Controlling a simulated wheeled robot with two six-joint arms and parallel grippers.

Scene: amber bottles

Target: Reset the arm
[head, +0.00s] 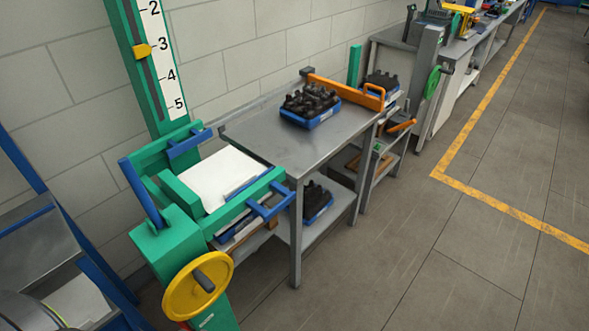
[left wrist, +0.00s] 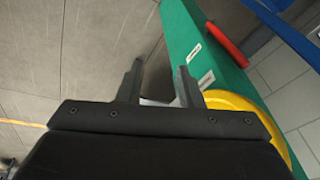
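My left gripper (left wrist: 160,72) shows in the left wrist view, its two dark fingers apart with nothing between them. Beyond the fingers are grey floor and a green machine post (left wrist: 205,60) with a yellow wheel (left wrist: 240,103) partly behind the gripper body. Neither of my grippers shows in the head view, and the right one is in no view. I see no amber bottles in either view.
In the head view, a green machine (head: 165,245) with a yellow handwheel (head: 197,286) stands beside a metal table (head: 250,130). A blue crate (head: 325,117) of black parts sits on that table. Open grey floor (head: 400,240) with a yellow line (head: 510,210) lies right.

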